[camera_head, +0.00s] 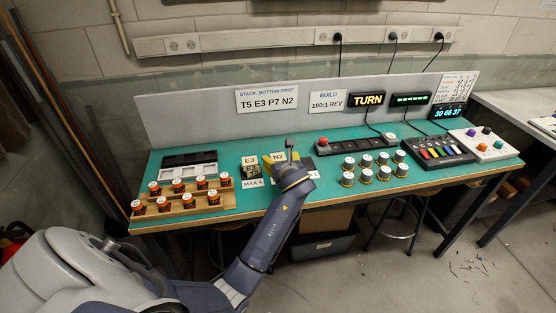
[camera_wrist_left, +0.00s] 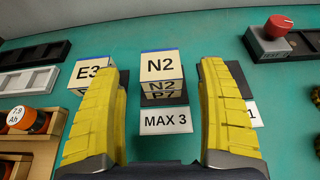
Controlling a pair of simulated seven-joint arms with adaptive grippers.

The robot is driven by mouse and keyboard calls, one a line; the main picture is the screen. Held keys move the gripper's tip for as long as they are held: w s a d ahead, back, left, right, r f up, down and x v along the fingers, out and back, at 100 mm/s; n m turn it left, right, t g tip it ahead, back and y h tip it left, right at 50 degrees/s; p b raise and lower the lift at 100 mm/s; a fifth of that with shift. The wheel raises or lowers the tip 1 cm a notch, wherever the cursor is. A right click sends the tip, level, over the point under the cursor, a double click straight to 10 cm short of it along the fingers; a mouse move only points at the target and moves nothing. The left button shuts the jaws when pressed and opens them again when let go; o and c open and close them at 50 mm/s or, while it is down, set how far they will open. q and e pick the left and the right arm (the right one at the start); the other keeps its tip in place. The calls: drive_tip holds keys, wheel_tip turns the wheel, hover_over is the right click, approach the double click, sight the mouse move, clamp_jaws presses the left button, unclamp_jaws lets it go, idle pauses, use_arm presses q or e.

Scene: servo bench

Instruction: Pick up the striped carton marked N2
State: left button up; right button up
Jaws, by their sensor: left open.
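The N2 carton (camera_wrist_left: 160,65) stands ahead in the left wrist view, its pale top marked N2 with a blue edge. It sits on a carton marked P7 (camera_wrist_left: 160,95). In the head view the N2 carton (camera_head: 279,156) is partly hidden by my left gripper (camera_head: 284,166). My left gripper is open, with one yellow finger on each side of the N2 carton in the wrist view. I cannot tell whether the fingers touch it. My right gripper is in neither view.
An E3 carton (camera_wrist_left: 93,72) stands close left of the N2 carton, partly behind the left finger. A MAX 3 label (camera_wrist_left: 165,121) lies in front. A red-button box (camera_wrist_left: 268,40) is at the right. Battery racks (camera_head: 185,200) are at the left.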

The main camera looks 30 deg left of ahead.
sight(278, 156)
use_arm(q)
drive_tip(key=shift+x, duration=2.7)
drive_tip(key=shift+r, duration=0.1)
drive_tip(key=c, duration=1.3)
